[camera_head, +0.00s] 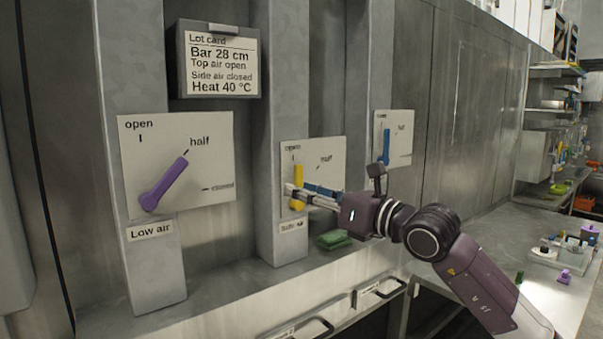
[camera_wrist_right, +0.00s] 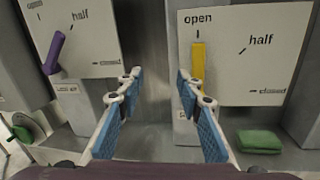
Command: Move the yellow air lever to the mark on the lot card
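The yellow lever (camera_head: 298,187) stands upright on the middle dial plate (camera_head: 330,155), pointing at "open"; the plate is labelled "Side air" below. The lot card (camera_head: 221,64) reads "Bar 28 cm, Top air open, Side air closed, Heat 40 °C". My right gripper (camera_head: 304,196) is at the yellow lever, overlapping its lower part in the head view. In the right wrist view the gripper (camera_wrist_right: 156,82) has its fingers apart with nothing between them. The yellow lever (camera_wrist_right: 197,68) shows just beyond the right-hand finger; contact cannot be told. My left gripper is out of view.
A purple lever (camera_head: 163,184) on the "Low air" plate points at "half". A blue lever (camera_head: 386,147) on the far plate points up. A green block (camera_head: 334,240) lies on the ledge below the yellow lever. A worktable (camera_head: 520,255) with small items is at right.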

